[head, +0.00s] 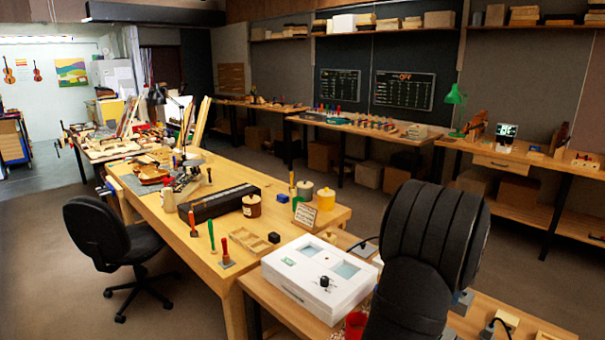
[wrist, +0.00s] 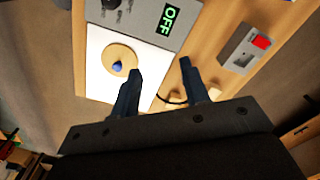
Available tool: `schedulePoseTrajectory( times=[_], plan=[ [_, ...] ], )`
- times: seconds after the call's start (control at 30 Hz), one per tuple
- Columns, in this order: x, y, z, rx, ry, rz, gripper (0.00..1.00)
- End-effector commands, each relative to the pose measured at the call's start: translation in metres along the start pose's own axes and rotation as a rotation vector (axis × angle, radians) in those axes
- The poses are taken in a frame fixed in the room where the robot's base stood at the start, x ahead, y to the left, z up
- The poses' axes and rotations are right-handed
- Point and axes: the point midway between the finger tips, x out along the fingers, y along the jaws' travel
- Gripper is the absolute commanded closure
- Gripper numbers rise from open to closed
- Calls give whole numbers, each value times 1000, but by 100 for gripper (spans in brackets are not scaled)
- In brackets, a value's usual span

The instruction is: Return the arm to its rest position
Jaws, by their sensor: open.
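My gripper (wrist: 160,69) shows in the wrist view with its two dark fingers apart and nothing between the fingertips. It is above a wooden bench top (wrist: 207,75), near the edge of a white surface. In the head view, a large black ribbed part of my arm fills the lower right and hides part of the bench. My gripper cannot be made out there.
In the wrist view, a round tan lid (wrist: 118,60) with a blue knob lies beside the left finger. A grey unit (wrist: 140,20) reads OFF. A grey box (wrist: 243,50) has a red switch. In the head view, a white box (head: 300,293) stands left of my arm.

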Motion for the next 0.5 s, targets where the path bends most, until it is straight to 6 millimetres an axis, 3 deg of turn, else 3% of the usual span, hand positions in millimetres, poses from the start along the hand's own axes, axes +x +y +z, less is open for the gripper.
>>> schedulePoseTrajectory(
  times=[0.33, 0.5],
  plan=[
    [-9, -53, 47, -3, 0, 0, 58],
    [12, -73, 68, -2, -1, 2, 58]
  ],
)
